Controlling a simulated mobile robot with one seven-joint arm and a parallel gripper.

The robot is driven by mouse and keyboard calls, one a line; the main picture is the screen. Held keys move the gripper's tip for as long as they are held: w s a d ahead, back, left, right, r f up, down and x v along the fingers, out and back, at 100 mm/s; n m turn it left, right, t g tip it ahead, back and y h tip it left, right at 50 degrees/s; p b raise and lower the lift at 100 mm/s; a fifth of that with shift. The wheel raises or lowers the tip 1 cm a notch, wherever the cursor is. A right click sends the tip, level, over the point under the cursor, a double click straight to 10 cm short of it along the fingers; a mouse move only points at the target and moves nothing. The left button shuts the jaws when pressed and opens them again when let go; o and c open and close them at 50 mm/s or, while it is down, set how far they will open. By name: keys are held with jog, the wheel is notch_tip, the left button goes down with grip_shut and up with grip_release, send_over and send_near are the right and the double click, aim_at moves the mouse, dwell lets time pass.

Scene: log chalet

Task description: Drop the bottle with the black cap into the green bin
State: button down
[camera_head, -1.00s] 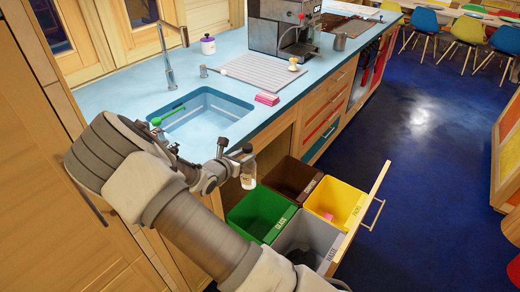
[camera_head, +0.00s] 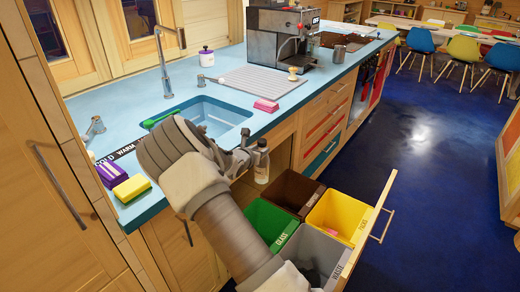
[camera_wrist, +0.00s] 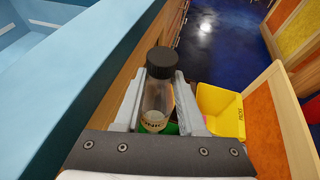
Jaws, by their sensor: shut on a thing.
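The bottle with the black cap (camera_wrist: 157,98) stands upright between the two fingers of my gripper (camera_wrist: 158,92) in the wrist view. My gripper is shut on it. In the head view the bottle (camera_head: 261,164) hangs beside the counter's front edge, above the back left of the pulled-out drawer. The green bin (camera_head: 268,219), labelled GLASS, is in that drawer below the bottle. In the wrist view a little of the green bin (camera_wrist: 172,128) shows behind the bottle; most of it is hidden.
A brown bin (camera_head: 293,190), a yellow bin (camera_head: 342,215) and a grey bin (camera_head: 318,254) share the drawer. The blue counter with a sink (camera_head: 212,114) lies close to my gripper. A yellow sponge (camera_head: 132,188) sits at the counter's near left. The floor at right is clear.

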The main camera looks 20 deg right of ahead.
jog(key=shift+f+b, duration=0.85)
jog(key=shift+f, duration=0.9)
jog(key=shift+c, duration=2.1)
grip_release()
jog(key=p+v, duration=0.2)
jog(key=v, duration=1.5)
jog(key=shift+s, duration=0.25)
jog(key=shift+a, duration=0.1)
